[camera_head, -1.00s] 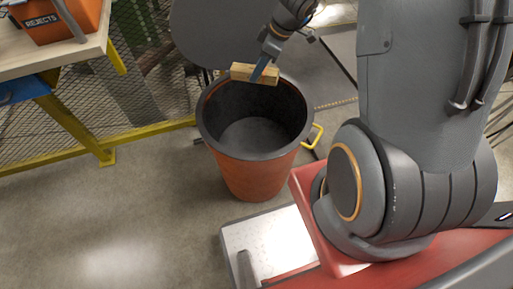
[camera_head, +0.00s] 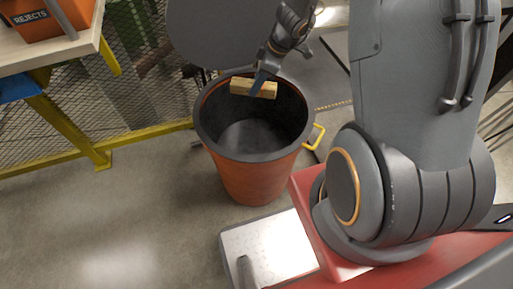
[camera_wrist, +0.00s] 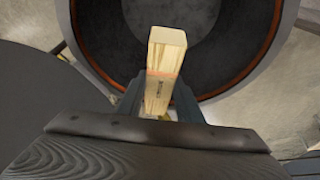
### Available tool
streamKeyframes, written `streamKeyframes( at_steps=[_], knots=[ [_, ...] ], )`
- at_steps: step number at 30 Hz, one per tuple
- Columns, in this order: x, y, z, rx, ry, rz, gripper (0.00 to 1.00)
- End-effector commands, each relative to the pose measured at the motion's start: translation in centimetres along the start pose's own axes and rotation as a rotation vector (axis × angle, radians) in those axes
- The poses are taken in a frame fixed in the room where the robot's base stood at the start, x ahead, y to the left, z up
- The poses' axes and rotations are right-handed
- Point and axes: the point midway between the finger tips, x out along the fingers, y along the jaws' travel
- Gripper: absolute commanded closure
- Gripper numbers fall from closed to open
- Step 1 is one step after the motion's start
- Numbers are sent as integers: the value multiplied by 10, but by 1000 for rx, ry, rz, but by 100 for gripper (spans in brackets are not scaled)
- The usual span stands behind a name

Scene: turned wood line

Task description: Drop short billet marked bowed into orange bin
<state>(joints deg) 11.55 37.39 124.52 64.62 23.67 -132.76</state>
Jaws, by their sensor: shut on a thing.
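The short wooden billet (camera_head: 253,89) is pale and block-shaped. My gripper (camera_head: 262,84) is shut on it and holds it over the far part of the orange bin's mouth. In the wrist view the billet (camera_wrist: 163,75) sticks out from between the fingers, with a reddish line across it and a small dark mark I cannot read. The orange bin (camera_head: 255,178) is a round tub with a dark rim and a yellow handle at its right. The wrist view shows its dark inside (camera_wrist: 225,50), and the floor I can see in it looks empty.
A bench (camera_head: 60,52) with yellow legs stands at upper left, bearing an orange box marked REJECTS (camera_head: 40,22). A mesh fence (camera_head: 140,95) runs behind the bin. A dark round surface (camera_head: 215,35) lies beyond it. Open concrete floor (camera_head: 110,220) is at lower left.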

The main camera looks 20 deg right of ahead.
Motion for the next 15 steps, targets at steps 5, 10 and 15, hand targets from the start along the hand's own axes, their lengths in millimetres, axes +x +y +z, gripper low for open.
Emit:
streamKeyframes(
  at_steps=[5, 10, 15],
  knots=[
    [0, 0, 0, 0, 0, 0, 47],
    [0, 0, 0, 0, 0, 0, 46],
    [-3, 0, 0, 0, 1, 1, 46]
  ],
)
